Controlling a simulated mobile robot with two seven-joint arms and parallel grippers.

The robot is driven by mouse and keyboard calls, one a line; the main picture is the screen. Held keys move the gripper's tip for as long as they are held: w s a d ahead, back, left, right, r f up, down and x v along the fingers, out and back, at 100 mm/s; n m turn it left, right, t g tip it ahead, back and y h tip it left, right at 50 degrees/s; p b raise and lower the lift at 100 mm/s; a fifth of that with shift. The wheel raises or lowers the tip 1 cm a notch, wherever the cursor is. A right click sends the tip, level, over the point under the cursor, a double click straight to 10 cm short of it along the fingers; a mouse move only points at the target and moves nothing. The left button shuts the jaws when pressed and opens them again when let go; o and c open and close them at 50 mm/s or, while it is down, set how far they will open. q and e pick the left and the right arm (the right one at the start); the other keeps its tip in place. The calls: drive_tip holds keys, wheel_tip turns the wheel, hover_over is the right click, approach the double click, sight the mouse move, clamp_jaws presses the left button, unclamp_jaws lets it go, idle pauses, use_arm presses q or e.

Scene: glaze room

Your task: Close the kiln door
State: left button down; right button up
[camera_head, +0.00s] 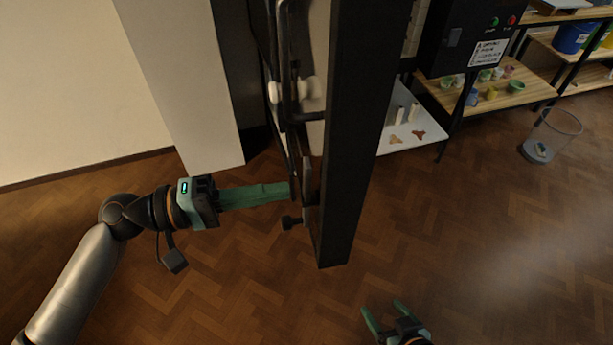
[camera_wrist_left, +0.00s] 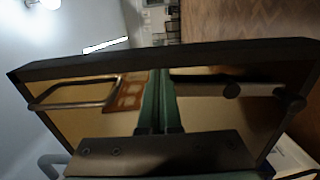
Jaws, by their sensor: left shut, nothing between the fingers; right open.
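The kiln door (camera_head: 352,140) stands open, seen nearly edge-on as a tall dark slab in the middle of the head view. Its bar and latch fittings (camera_head: 285,115) are on the side facing left. My left gripper (camera_head: 288,190) is shut and empty, its green fingertips at that left side near the lower fittings. I cannot tell if they touch. In the left wrist view the shut fingers (camera_wrist_left: 158,80) lie in front of the door's dark frame (camera_wrist_left: 215,52), with a bar handle (camera_wrist_left: 75,95) to the left. My right gripper (camera_head: 386,312) is open and empty, low and right of the door.
A black control box (camera_head: 470,40) with green and red buttons is at upper right. Wooden shelves (camera_head: 510,95) hold small coloured pots. A clear bin (camera_head: 552,135) stands on the floor. A pale pillar (camera_head: 180,80) is behind my left arm.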

sight(327, 183)
use_arm(q)
drive_tip(key=shift+p+x, duration=0.7)
drive_tip(key=shift+x, duration=2.05)
drive_tip(key=shift+d, duration=0.15)
